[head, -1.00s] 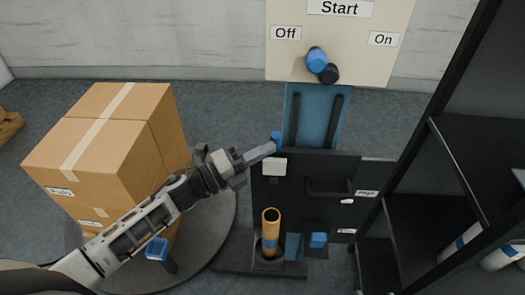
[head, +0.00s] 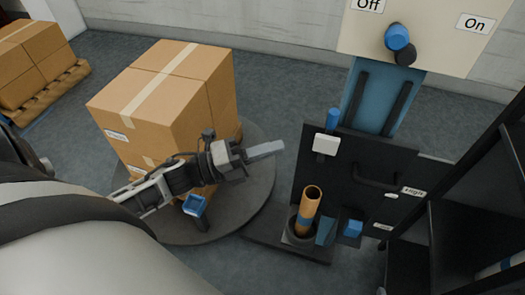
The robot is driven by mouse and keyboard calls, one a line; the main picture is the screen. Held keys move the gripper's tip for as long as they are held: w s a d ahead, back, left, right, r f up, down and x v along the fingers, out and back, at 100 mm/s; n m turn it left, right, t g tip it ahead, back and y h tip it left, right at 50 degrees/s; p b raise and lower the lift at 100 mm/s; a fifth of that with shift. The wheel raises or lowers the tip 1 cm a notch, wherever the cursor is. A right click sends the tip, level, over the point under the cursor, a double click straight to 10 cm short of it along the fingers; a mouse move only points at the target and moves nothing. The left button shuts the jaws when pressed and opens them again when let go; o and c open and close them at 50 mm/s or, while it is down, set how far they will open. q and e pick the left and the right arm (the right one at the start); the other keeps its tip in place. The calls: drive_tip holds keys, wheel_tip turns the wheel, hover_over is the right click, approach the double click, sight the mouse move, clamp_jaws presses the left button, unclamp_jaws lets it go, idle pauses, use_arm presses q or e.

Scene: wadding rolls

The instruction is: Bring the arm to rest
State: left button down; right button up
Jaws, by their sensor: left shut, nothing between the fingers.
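My left arm comes in from the lower left, its forearm partly hidden behind a large pale part of my own arm. My left gripper (head: 264,151) is shut and empty, pointing right, in front of the stacked cardboard boxes (head: 170,95) and short of the dark machine panel (head: 345,175). It appears apart from the panel. My right gripper is not in view.
The boxes stand on a round dark turntable (head: 255,195). An orange-brown tube (head: 309,203) stands upright in a holder at the machine's foot. A blue knob (head: 397,37) sits on the control board. A dark shelf (head: 475,225) stands at right; more boxes (head: 35,60) lie far left.

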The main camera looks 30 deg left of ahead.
use_arm(q)
drive_tip(key=shift+s+a, duration=0.45)
drive_tip(key=shift+s, duration=0.05)
drive_tip(key=shift+f, duration=0.1)
